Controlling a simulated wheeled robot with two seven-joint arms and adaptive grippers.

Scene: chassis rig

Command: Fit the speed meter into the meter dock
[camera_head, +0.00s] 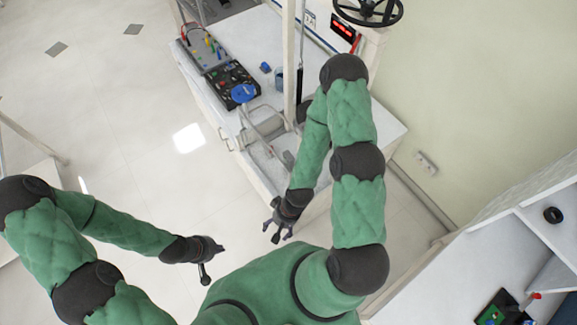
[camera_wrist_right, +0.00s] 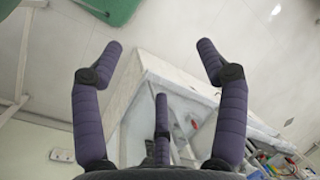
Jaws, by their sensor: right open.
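I cannot pick out the speed meter or the meter dock for certain in either view. A small black round thing (camera_head: 553,214) lies on the white shelf at the right in the head view; I cannot tell what it is. A red lit display (camera_head: 343,28) is at the rig near the top. My right gripper (camera_head: 276,232) is open and empty beside the white bench's near end; its spread purple fingers fill the right wrist view (camera_wrist_right: 160,75). My left gripper (camera_head: 212,262) hangs over the floor at lower left, apart from everything; its finger opening is unclear.
The white bench (camera_head: 205,100) carries a tool case (camera_head: 203,48), a dark parts tray (camera_head: 225,80), a blue disc (camera_head: 243,92) and a metal frame. A post and a black steering wheel (camera_head: 368,10) rise behind it. The tiled floor at left is clear.

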